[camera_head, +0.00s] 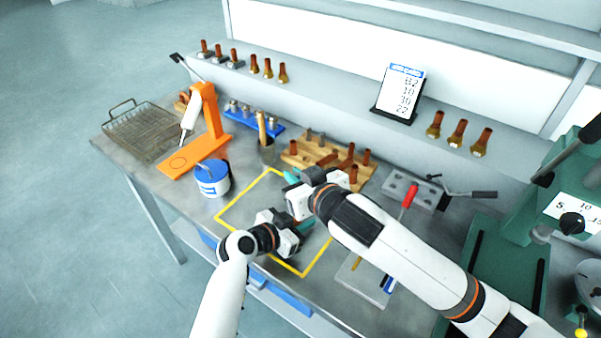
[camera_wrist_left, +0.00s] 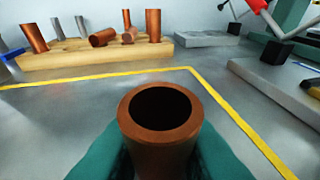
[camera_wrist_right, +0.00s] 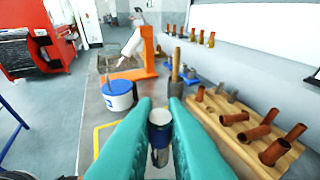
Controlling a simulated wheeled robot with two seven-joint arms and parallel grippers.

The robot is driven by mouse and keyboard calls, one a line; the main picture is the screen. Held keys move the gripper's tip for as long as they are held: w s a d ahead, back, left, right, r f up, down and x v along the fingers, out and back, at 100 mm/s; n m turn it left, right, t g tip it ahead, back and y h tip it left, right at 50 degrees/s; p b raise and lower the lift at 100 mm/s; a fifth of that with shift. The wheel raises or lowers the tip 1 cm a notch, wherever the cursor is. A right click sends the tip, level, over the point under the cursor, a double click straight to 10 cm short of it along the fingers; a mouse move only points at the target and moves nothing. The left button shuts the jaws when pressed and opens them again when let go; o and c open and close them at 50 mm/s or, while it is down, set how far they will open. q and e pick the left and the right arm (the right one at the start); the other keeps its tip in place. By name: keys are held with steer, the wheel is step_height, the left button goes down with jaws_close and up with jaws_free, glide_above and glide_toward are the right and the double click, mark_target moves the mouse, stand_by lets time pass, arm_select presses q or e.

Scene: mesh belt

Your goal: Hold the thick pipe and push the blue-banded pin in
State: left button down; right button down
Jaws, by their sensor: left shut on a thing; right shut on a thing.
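My left gripper (camera_head: 303,227) is shut on the thick pipe, a copper-brown tube. In the left wrist view the pipe (camera_wrist_left: 160,148) stands between the teal fingers, its open, empty mouth facing the camera. My right gripper (camera_head: 291,192) is shut on the blue-banded pin. In the right wrist view the pin (camera_wrist_right: 160,137) is a grey metal cylinder between the teal fingers, with a blue band near its top. The pin is apart from the pipe's mouth. In the head view the grippers are close together over the yellow-outlined area, and they largely hide both parts.
A wooden block (camera_head: 299,158) with several copper pipes stands behind the grippers. A blue-and-white tub (camera_head: 212,182), an orange stand (camera_head: 209,120) and a wire basket (camera_head: 141,131) are at left. A grey plate (camera_head: 361,282) and green machine (camera_head: 490,262) are at right.

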steer(key=w+a+n+g+y, duration=0.1)
steer(key=w+a+n+y, duration=0.1)
steer(key=a, duration=0.4)
steer(key=n+g+y, duration=0.4)
steer(key=n+g, duration=0.1)
glide_above(273, 197)
step_height(273, 197, down, 5)
step_height(273, 197, down, 10)
steer(key=shift+r, duration=0.15)
steer(key=c, duration=1.5)
jaws_free()
